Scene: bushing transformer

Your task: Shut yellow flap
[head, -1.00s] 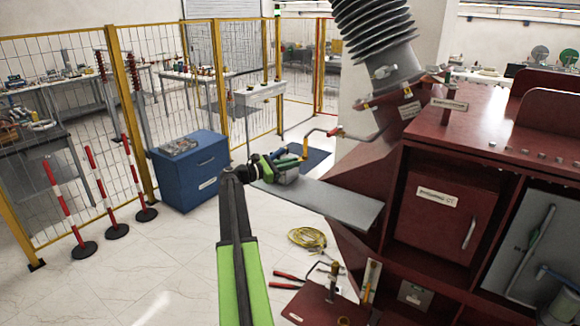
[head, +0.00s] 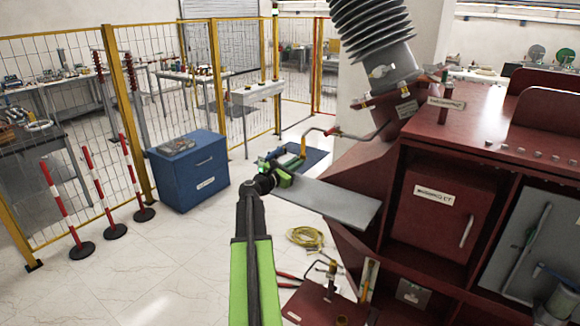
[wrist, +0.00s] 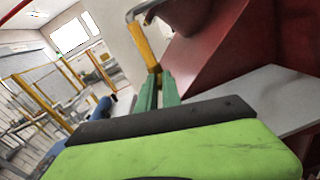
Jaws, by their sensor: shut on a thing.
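The yellow flap shows as a narrow yellow piece (head: 304,147) on a bent bar beside the red housing in the head view. In the wrist view the yellow flap (wrist: 146,44) rises from between the green fingertips and meets a grey bent part at its top. My gripper (head: 290,168) reaches to it from below left in the head view. In the wrist view my gripper (wrist: 158,84) has its two fingers closed on the lower end of the yellow flap. That lower end is hidden by the fingers.
A grey shelf plate (head: 335,203) juts from the red cabinet (head: 440,215) just right of my gripper. A grey ribbed bushing (head: 370,35) stands above. A blue drawer cabinet (head: 190,180) is to the left. A yellow coil (head: 306,237) lies below.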

